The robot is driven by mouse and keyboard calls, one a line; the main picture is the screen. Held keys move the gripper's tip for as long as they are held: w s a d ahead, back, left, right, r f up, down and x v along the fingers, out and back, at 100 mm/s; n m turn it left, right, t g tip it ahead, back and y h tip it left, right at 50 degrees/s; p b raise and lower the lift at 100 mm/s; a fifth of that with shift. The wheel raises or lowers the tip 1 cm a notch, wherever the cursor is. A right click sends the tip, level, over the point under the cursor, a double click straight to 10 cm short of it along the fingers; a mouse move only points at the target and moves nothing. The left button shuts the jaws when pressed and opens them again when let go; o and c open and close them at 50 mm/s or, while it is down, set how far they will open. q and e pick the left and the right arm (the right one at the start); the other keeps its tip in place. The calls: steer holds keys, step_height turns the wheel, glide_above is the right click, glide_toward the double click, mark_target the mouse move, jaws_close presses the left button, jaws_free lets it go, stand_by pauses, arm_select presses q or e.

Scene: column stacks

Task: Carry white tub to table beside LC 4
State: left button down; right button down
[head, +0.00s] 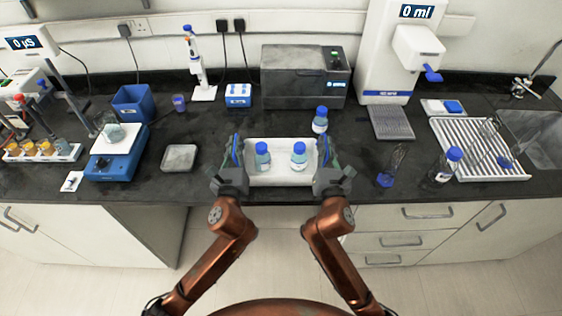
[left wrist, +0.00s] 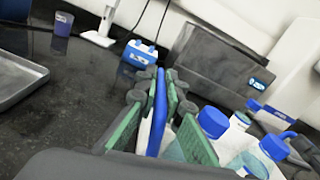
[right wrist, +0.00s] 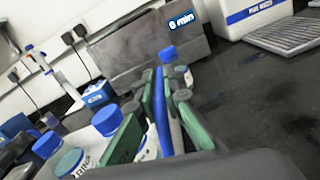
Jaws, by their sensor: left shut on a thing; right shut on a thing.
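The white tub (head: 281,178) is at the front of the dark bench in the head view, with two blue-capped bottles (head: 263,156) (head: 298,156) standing in it. My left gripper (head: 238,152) is shut on the tub's left end, and my right gripper (head: 323,152) is shut on its right end. The wrist views show a blue grip on the tub between the green finger pads, in the left wrist view (left wrist: 158,112) and in the right wrist view (right wrist: 162,112). I cannot tell whether the tub touches the bench. I see no readable LC 4 label.
Another blue-capped bottle (head: 320,121) stands just behind the tub's right end. A grey box instrument (head: 305,78) is behind it. A metal tray (head: 179,158) and blue balance (head: 115,160) lie left. A blue-based flask (head: 388,176), a bottle (head: 446,165) and a white rack (head: 470,140) are right.

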arm_select(q)
steer(key=shift+r, duration=0.1)
arm_select(e)
steer(key=shift+r, duration=0.1)
stand_by(0.3)
